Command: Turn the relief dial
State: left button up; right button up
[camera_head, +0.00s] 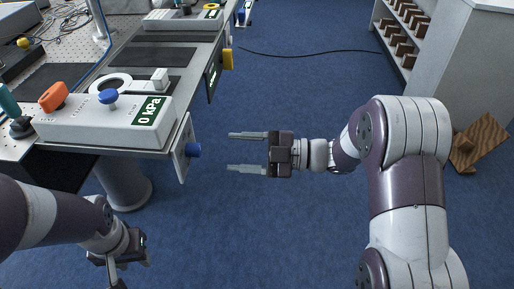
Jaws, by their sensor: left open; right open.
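A white pressure unit (75,130) sits on the table corner, with a green display (150,111) reading 0 kPa. A blue knob (108,97) and an orange handle (53,97) stand on its top. No label shows which one is the relief dial. My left gripper (133,272) is low at the bottom left, away from the knobs.
A yellow knob (228,59) sticks out from the table's side farther back. A cable lies on the blue floor. A shelf (408,35) and a wooden piece (480,143) are at right. The floor between is clear.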

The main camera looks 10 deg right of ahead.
jog(key=v, duration=0.4)
jog(key=shift+d, duration=0.3)
